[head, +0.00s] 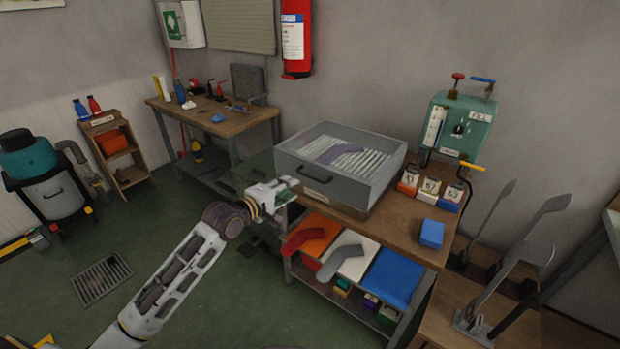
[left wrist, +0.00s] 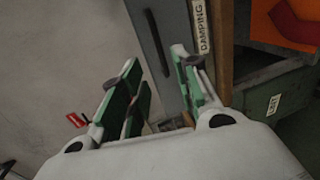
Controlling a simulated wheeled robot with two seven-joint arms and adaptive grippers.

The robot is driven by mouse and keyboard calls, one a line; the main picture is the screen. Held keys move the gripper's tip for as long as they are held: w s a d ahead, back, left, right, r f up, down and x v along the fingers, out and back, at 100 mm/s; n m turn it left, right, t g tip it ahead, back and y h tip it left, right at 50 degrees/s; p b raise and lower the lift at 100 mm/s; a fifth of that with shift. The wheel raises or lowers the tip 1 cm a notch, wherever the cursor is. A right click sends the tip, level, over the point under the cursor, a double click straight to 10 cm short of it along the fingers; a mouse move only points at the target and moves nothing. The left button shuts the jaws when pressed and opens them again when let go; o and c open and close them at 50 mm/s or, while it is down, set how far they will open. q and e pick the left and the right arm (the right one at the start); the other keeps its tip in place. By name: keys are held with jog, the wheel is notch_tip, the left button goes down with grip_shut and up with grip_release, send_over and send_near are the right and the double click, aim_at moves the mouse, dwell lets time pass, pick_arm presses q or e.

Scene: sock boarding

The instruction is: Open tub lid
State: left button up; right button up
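The grey tub (head: 365,183) stands on the wooden workbench, with a dark handle (head: 307,179) on its front face. Its top shows pale slats and a grey-purple sock; I cannot tell whether a clear lid covers them. My left gripper (head: 284,188) is at the tub's front left, just below and left of the handle. In the left wrist view the left gripper (left wrist: 160,82) has its fingers apart with nothing between them. The tub's handle (left wrist: 157,43) and its DAMPING label (left wrist: 201,26) lie beyond the fingertips. My right gripper is not in view.
Labelled small boxes (head: 430,190) and a blue block (head: 432,233) sit right of the tub. A green machine (head: 460,127) stands behind them. Red and grey socks lie over bins below the bench top. Tall grey boards (head: 515,256) stand at the right.

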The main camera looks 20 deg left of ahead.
aim_at(309, 177)
pick_arm(q)
jog(key=x, duration=0.6)
jog(key=shift+w+d+b, duration=0.1)
jog(key=shift+w+b, duration=0.15)
jog(key=shift+b, duration=0.1)
jog(key=shift+x, duration=2.2)
jog(key=shift+w+d+f+b, duration=0.15)
jog(key=shift+w+b, duration=0.15)
jog(key=shift+w, duration=0.2)
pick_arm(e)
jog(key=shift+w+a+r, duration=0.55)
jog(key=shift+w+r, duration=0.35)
pick_arm(q)
grip_shut()
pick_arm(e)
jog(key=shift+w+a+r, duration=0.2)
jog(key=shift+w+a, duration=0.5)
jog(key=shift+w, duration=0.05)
